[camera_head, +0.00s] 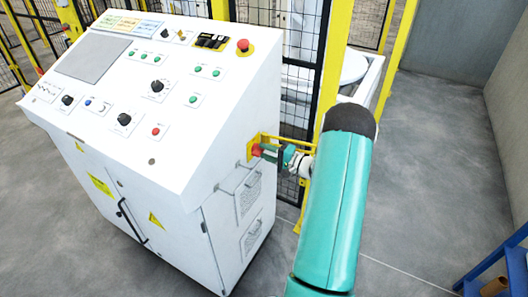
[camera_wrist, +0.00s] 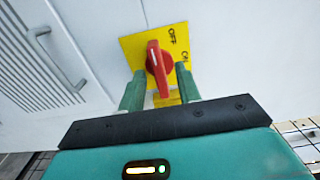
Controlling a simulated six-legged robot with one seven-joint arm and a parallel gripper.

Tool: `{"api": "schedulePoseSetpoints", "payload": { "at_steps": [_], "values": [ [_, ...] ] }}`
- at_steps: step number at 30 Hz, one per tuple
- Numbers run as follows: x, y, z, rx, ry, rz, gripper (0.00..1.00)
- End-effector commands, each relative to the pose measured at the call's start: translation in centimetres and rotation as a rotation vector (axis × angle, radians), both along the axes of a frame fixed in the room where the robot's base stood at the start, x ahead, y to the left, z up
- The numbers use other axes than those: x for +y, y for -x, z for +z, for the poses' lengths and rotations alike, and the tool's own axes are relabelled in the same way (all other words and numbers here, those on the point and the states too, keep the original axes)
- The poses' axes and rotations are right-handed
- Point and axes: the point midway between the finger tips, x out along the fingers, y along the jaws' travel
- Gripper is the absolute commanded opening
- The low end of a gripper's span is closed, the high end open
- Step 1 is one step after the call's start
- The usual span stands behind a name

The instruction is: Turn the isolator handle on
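The red isolator handle (camera_wrist: 158,68) sits on a yellow plate (camera_wrist: 131,45) marked OFF and ON. In the wrist view it stands nearly upright, its top end beside the OFF mark; ON is to its right. My gripper (camera_wrist: 161,75) is open, with one green finger on each side of the handle and a visible gap to it. In the head view the handle (camera_head: 256,150) shows on the right side of the white control cabinet (camera_head: 190,165), with my gripper (camera_head: 277,153) right up at it. The fingertips' exact depth is hard to tell.
A bar handle (camera_wrist: 60,62) and vent slots are left of the plate on the cabinet side. The cabinet's sloped top carries buttons, knobs and a red emergency stop (camera_head: 245,46). Yellow-framed mesh fencing (camera_head: 300,75) stands behind.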

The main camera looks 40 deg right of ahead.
Motion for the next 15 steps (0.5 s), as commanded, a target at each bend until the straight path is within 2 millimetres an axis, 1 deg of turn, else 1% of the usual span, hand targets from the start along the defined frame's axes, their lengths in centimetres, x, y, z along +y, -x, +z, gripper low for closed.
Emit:
{"api": "schedulePoseSetpoints", "payload": {
  "at_steps": [3, 11, 12, 14, 15],
  "values": [
    [0.31, -0.85, -0.06, 0.001, 0.0, 0.001, 0.34],
    [0.37, -1.04, -0.04, 0.001, 0.0, 0.0, 0.34],
    [0.36, -1.03, -0.04, 0.001, 0.0, 0.0, 0.32],
    [0.35, -1.02, -0.04, 0.001, 0.0, 0.0, 0.2],
    [0.35, -1.02, -0.04, 0.001, 0.0, 0.0, 0.12]
  ]
}}
